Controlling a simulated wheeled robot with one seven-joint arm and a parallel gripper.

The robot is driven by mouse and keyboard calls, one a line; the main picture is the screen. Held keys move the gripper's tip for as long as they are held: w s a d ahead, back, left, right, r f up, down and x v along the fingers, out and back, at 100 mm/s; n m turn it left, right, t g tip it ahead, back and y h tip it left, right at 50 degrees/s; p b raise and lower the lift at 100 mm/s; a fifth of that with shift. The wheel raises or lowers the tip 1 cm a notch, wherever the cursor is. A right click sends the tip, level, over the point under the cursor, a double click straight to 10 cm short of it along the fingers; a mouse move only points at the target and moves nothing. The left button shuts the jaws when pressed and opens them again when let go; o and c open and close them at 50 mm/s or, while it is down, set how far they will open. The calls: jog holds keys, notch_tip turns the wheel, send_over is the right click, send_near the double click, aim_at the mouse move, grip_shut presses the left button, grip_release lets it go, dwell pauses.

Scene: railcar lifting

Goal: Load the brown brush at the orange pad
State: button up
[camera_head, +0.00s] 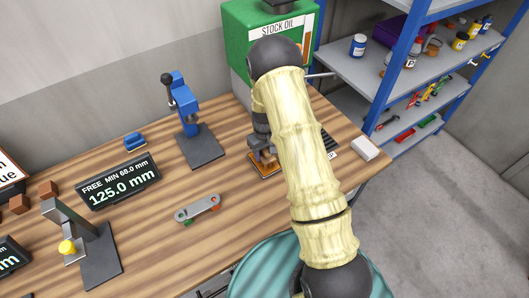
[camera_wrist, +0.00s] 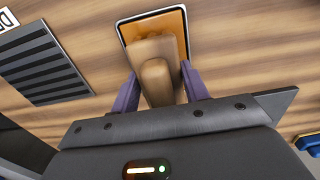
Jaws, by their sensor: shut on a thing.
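The brown brush (camera_wrist: 157,75) is between the two purple fingers of my gripper (camera_wrist: 160,88) in the wrist view, and the gripper is shut on it. The orange pad (camera_wrist: 139,28) has a pale border and lies on the bench just beyond the brush, which covers much of it. In the head view the orange pad (camera_head: 262,174) is partly hidden under my gripper (camera_head: 263,152) and the brush. I cannot tell whether the brush touches the pad.
A dark ribbed plate (camera_wrist: 42,70) lies left of the pad in the wrist view. A blue press (camera_head: 185,105), a 125.0 mm display (camera_head: 118,186) and a small grey link piece (camera_head: 198,209) stand on the wooden bench. A green STOCK OIL box (camera_head: 242,45) is behind.

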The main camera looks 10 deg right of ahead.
jog(key=shift+r+p, duration=1.45)
jog(key=shift+r, duration=1.3)
jog(key=shift+w, duration=0.1)
